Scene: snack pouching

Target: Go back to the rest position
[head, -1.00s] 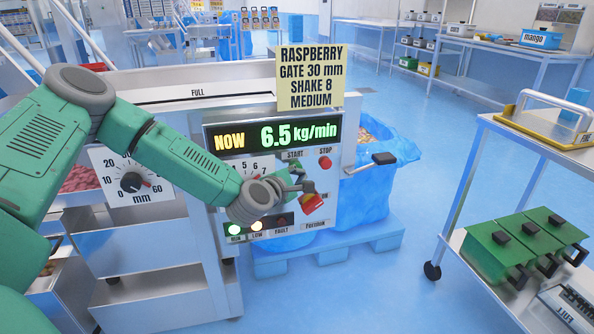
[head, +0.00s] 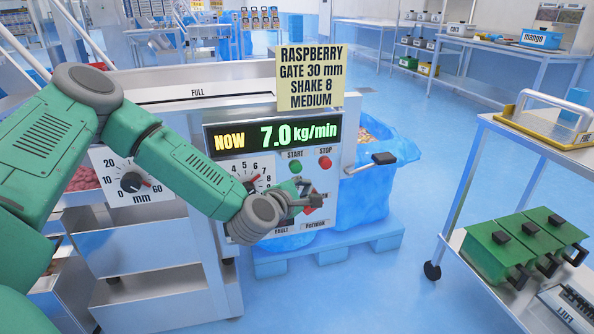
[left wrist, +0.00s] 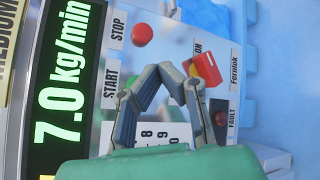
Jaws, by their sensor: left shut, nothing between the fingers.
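My left gripper (head: 312,199) is in front of the control panel of the metal machine, shut with nothing in it. In the left wrist view its fingers (left wrist: 174,76) come together at the tips, beside the red and yellow switch (left wrist: 207,68). I cannot tell whether they touch the panel. The display (head: 271,135) reads NOW 7.0 kg/min. The shake dial (head: 250,175) is partly hidden by my left arm. The green START (head: 295,168) and red STOP (head: 325,163) buttons show. My right gripper is not in view.
A yellow sign (head: 310,78) reads RASPBERRY GATE 30 mm SHAKE 8 MEDIUM. The mm dial (head: 131,182) is at left. A blue-lined bin (head: 365,195) on a blue pallet (head: 330,250) stands behind the panel. A cart (head: 480,285) with green boxes (head: 515,255) is at right. Floor between is clear.

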